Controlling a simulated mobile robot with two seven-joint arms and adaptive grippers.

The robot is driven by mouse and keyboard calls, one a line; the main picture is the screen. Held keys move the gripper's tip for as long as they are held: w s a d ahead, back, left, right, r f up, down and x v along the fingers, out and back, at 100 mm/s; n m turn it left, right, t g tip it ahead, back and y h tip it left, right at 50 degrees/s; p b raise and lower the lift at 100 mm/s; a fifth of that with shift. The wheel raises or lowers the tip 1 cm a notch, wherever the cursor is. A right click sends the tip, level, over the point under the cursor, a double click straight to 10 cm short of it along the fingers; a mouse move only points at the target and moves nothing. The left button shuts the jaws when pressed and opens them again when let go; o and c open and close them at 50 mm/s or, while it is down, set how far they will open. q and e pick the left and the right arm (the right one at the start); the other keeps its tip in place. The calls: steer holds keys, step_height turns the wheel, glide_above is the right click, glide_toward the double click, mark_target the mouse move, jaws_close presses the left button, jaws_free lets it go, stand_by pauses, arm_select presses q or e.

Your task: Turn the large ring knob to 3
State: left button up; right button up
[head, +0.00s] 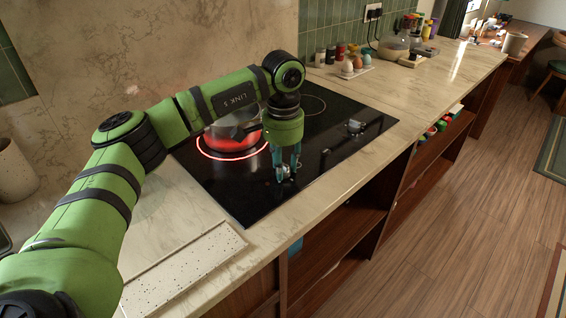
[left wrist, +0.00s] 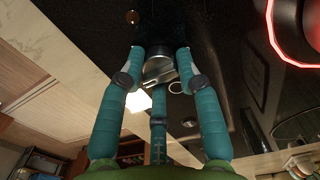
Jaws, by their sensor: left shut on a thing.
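The black glass cooktop (head: 235,198) has two silver knobs along its front side. My left gripper (head: 287,172) points down at the nearer knob, the one beside the glowing large ring (head: 232,158). In the left wrist view the teal fingers (left wrist: 163,70) are shut around this silver knob (left wrist: 160,72), which shows between their tips. In the head view the fingers cover most of it. Its pointer setting and any numbers are too small to read. The glowing ring also shows in the left wrist view (left wrist: 272,30). My right gripper is not in view.
A pot stands on the glowing ring, partly behind my left arm. The second knob (head: 355,127) sits farther right on the cooktop. A speckled board (head: 190,268) lies at the counter's front left.

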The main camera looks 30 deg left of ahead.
arm_select(q)
steer(key=o, duration=1.2)
steer(key=shift+c, duration=0.2)
step_height(320, 180, up, 12)
